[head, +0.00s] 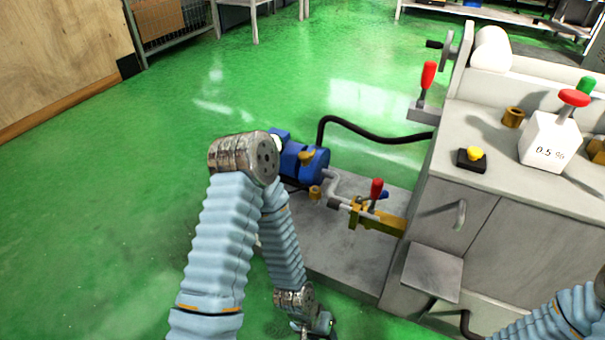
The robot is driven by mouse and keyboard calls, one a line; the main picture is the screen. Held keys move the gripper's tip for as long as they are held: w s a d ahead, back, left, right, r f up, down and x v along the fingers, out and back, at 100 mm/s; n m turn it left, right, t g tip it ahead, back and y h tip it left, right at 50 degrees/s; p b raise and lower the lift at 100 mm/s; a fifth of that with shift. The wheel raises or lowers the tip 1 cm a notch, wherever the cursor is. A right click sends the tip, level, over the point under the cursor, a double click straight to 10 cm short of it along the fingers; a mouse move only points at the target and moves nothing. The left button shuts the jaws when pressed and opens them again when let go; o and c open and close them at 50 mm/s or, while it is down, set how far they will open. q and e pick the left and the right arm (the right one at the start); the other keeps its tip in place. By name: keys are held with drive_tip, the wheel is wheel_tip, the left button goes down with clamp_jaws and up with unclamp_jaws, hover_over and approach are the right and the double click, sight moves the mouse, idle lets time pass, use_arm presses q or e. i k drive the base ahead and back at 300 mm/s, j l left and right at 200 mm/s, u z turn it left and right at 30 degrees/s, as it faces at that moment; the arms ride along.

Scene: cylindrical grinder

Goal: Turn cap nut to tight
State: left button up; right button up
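A blue pump (302,163) stands on a grey base plate (325,245) beside the machine. It carries a yellow-brass knob-like fitting (307,157) on top and a small brass cap-like fitting (314,192) below; I cannot tell which one is the cap nut. My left arm rises from the bottom, bends in front of the pump and hangs down again. My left gripper (318,325) is low near the bottom edge, apart from the pump. It is small and partly cut off, so its opening is unclear. My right arm shows at the bottom right; its gripper is out of view.
A pipe with a red-handled valve (376,188) and a yellow bracket (378,220) joins the pump to the grey machine cabinet (450,215). A black hose (370,132) arches behind. A brass cylinder (513,118) and a white box (549,142) stand on the cabinet. Green floor is clear at left.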

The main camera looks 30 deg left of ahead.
sight(315, 193)
drive_tip(key=i+j+z, duration=0.15)
drive_tip(key=j, duration=0.35)
drive_tip(key=i+j+z, duration=0.1)
drive_tip(key=j, duration=0.35)
drive_tip(key=i+j+z, duration=0.15)
drive_tip(key=j, duration=0.35)
drive_tip(key=i+j+z, duration=0.15)
drive_tip(key=j, duration=0.35)
drive_tip(key=k, duration=0.05)
